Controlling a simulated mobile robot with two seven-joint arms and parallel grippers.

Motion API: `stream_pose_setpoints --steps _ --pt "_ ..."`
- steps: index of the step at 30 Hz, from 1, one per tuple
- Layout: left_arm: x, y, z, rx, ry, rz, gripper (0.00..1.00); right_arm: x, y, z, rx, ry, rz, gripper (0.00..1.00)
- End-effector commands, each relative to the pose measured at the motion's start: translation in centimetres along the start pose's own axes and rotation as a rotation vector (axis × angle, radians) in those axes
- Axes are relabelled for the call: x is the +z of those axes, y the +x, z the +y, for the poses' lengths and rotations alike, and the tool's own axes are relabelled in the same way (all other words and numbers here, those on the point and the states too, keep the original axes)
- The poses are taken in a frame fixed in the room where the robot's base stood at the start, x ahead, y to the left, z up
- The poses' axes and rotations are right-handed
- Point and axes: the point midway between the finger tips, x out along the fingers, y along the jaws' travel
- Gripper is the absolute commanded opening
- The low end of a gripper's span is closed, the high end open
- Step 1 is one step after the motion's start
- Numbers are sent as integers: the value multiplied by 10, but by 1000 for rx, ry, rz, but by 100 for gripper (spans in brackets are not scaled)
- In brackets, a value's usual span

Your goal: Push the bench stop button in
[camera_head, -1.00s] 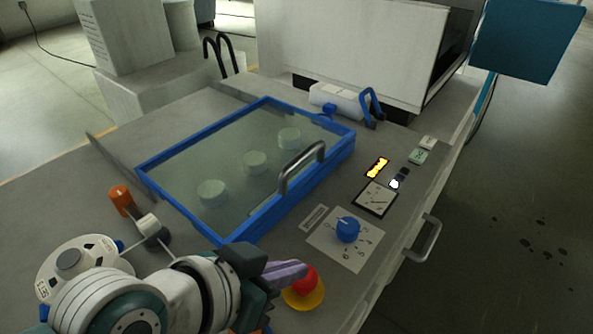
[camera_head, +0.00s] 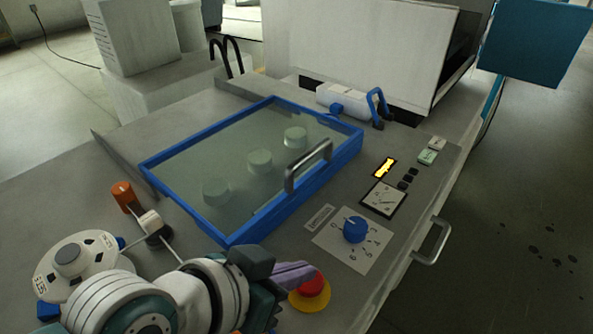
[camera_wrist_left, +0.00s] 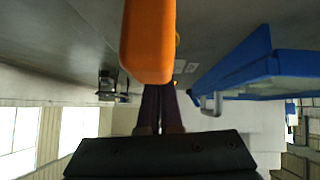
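The stop button is a red mushroom head (camera_head: 312,284) on a yellow base (camera_head: 307,301), at the front of the bench in the head view. My left gripper (camera_head: 313,271) comes in from the left with its purple fingers together and empty. The fingertips overlap the top of the red head in this view; whether they touch it, I cannot tell. In the left wrist view the dark fingers (camera_wrist_left: 160,108) lie side by side. A large orange part (camera_wrist_left: 148,42) hides what is beyond them there. My right gripper is out of view.
A blue-framed tank lid (camera_head: 213,228) with a metal handle (camera_head: 308,166) lies behind the button. A blue dial (camera_head: 355,229) is right of it, and a drawer-like handle (camera_head: 433,242) sticks out at the bench edge. An orange knob (camera_head: 122,196) and a white reel (camera_head: 68,254) stand left.

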Motion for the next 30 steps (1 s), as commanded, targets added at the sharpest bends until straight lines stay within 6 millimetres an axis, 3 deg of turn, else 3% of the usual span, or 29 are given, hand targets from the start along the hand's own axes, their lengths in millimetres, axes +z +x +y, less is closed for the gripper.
stream_pose_setpoints --steps 1,2,10,21,30 --pt "15 -1 1 3 1 -42 0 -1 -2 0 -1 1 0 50" --pt "12 -2 1 3 2 -41 0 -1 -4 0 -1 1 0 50" --pt "-40 -31 3 -5 1 -8 0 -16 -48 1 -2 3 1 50" --pt "-36 -100 2 -6 1 -2 0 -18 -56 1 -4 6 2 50" --pt "-36 -122 2 -5 -2 0 0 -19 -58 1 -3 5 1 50"
